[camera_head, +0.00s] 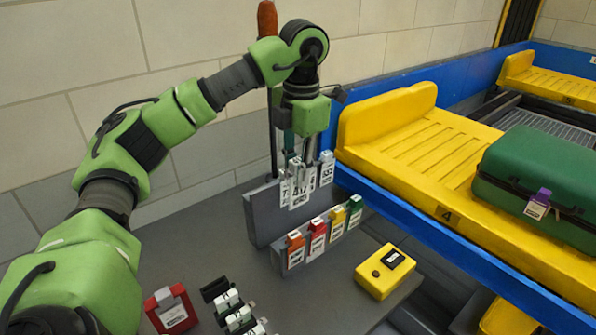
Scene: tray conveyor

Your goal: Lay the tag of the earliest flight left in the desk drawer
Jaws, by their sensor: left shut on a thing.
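My left gripper (301,172) points straight down at the upper grey rack (262,212) on the desk. It is shut on a white tag (299,192) with dark print, which hangs among other white tags of that rack. Another white tag (326,169) shows just right of the fingers. The print is too small to read. In front, a lower grey rack (283,262) holds an orange tag (296,249), a red tag (318,238), a yellow tag (337,222) and a green tag (355,211). I cannot make out a drawer. My right gripper is not in view.
A yellow box (378,279) with a dark display lies on the grey desk (205,255). A red holder (168,309) and a black rack with white pieces (238,317) stand at the front. The blue conveyor edge (430,235) bounds the right, with a yellow tray (410,145) and green suitcase (540,175).

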